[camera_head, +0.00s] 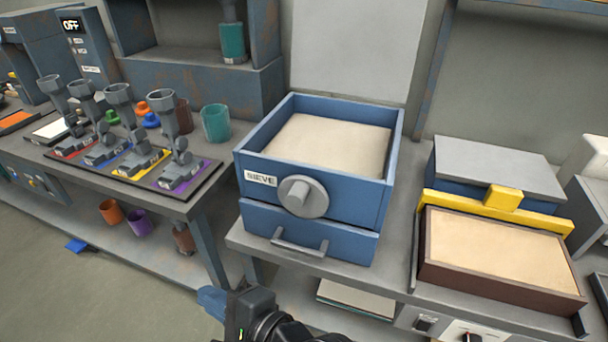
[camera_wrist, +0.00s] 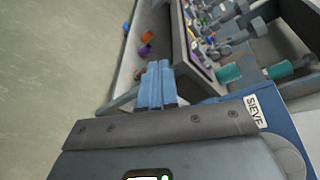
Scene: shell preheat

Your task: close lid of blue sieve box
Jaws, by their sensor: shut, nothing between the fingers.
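The blue sieve box (camera_head: 340,195) stands on the grey bench with its top open, showing pale sand-like fill. It has a SIEVE label (camera_head: 261,179), a round grey knob (camera_head: 303,196) and a lower drawer with a grey handle. Its pale grey lid (camera_head: 350,45) appears to stand upright behind the box. My gripper (camera_head: 210,298) is low in front of and left of the box, apart from it, with blue fingertips. In the wrist view the fingers (camera_wrist: 157,84) lie together and empty, and part of the blue box (camera_wrist: 285,120) shows at the right.
A brown tray of sand (camera_head: 500,250) with a yellow scraper (camera_head: 490,203) lies right of the box. A grey-lidded blue box (camera_head: 495,170) stands behind it. Several grey funnelled tools and a teal cup (camera_head: 216,122) stand on the left bench. Floor at lower left is mostly clear.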

